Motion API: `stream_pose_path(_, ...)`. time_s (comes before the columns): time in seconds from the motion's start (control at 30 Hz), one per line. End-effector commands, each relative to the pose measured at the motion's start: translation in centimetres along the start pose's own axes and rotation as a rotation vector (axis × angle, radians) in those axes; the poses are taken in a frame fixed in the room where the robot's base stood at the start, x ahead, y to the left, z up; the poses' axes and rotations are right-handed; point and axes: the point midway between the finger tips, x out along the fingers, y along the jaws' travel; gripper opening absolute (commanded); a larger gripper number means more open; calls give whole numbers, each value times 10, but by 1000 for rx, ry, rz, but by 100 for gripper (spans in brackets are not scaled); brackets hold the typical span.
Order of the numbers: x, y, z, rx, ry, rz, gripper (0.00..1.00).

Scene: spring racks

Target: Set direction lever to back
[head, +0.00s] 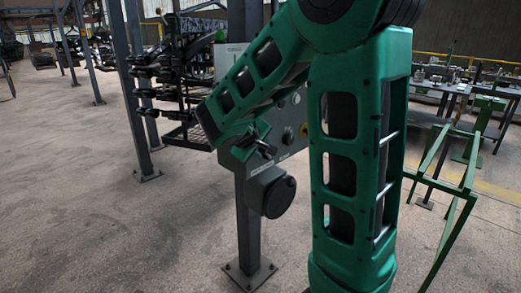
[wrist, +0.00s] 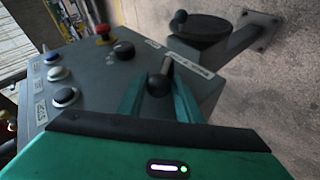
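The direction lever is a short rod with a black ball knob (wrist: 158,85), on the lower edge of a grey control box (wrist: 100,85). A white label (wrist: 187,65) lies beside its rod. My gripper (wrist: 160,92) has its two green fingers on either side of the ball knob. Whether they press on the knob or stand just apart from it cannot be told. In the head view my gripper (head: 256,138) is at the front of the box (head: 262,160), next to the small black knob. My arm hides much of the box there.
The box carries a red stop button (wrist: 103,31), a black rotary knob (wrist: 123,50) and several push buttons (wrist: 65,96). A round black crank wheel (head: 279,197) sits below it on the post (head: 248,235). A rack (head: 180,80) stands behind left, a green frame (head: 445,185) right.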

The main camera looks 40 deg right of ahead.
Motion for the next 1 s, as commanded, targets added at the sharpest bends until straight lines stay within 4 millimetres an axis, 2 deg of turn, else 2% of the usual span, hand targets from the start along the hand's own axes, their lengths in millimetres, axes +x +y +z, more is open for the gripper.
stream_pose_path(0.33,-1,0,0,0,0,0,46)
stream_pose_path(0.47,-8,0,-1,-1,1,-1,46)
stream_pose_path(0.9,-83,-1,-2,-1,4,-1,46)
stream_pose_path(1.0,-95,-2,-2,-2,2,-1,46)
